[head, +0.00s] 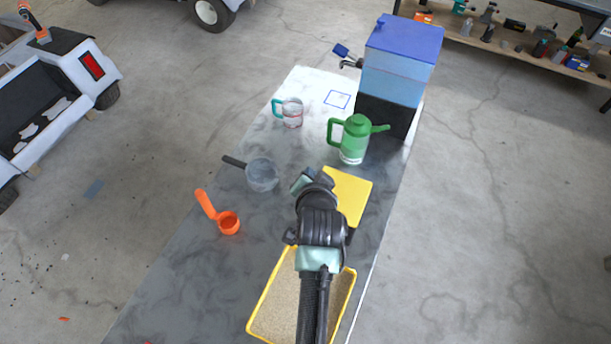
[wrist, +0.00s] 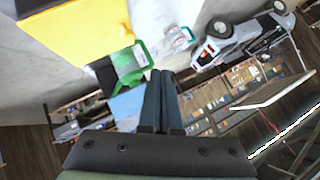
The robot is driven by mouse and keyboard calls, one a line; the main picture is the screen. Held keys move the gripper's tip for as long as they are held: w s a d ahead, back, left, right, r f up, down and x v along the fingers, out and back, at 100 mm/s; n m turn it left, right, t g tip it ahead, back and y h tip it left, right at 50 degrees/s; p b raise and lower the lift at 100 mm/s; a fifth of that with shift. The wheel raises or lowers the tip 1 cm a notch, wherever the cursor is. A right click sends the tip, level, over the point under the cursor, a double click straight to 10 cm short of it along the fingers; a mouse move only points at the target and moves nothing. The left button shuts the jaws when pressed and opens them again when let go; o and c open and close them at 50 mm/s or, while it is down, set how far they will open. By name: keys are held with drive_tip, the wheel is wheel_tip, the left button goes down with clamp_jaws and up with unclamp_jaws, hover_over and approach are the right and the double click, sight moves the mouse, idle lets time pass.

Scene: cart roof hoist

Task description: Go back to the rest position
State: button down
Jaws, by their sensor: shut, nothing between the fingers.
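My gripper (wrist: 161,100) is shut with nothing between its fingers in the wrist view. In the head view my arm reaches forward over the table (head: 190,270), and its wrist end is above the tabletop near a yellow board (head: 350,197). The fingertips are hidden or too small to make out there. The yellow board also shows at the upper left of the wrist view (wrist: 80,28). A green watering can (head: 356,138) stands upright beyond the board, apart from my gripper. The green can also shows in the wrist view (wrist: 129,62).
A yellow-rimmed tray (head: 262,310) of grainy tan material lies under my arm. An orange scoop (head: 228,223), a grey pan (head: 262,175) and a clear cup (head: 292,113) stand to the left. A blue-lidded tank (head: 395,75) stands at the far end. The table's near left is clear.

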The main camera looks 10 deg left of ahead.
drive_tip(key=shift+s+a+r, duration=0.25)
drive_tip(key=shift+s+r, duration=0.45)
drive_tip(key=shift+r, duration=0.05)
drive_tip(key=shift+s+a+r, duration=0.25)
drive_tip(key=shift+s+r, duration=0.45)
drive_tip(key=w+d+r+n+t+b, duration=0.15)
drive_tip(key=r+t, duration=0.35)
drive_tip(key=r, duration=1.2)
drive_tip(key=w+d+r+n+t, duration=0.15)
drive_tip(key=r+t, duration=0.25)
drive_tip(key=r, duration=1.2)
drive_tip(key=s+r+n+t, duration=0.1)
drive_tip(key=s+r+t, duration=0.3)
drive_tip(key=s+r, duration=0.3)
drive_tip(key=s+d+r+n+t+h+b, duration=0.1)
drive_tip(key=s+r+t, duration=0.3)
drive_tip(key=r, duration=1.2)
drive_tip(key=s+n, duration=0.1)
drive_tip(key=s, duration=0.2)
drive_tip(key=shift+s+d+r+h, duration=0.15)
drive_tip(key=shift+s+h, duration=0.15)
drive_tip(key=shift+s, duration=0.1)
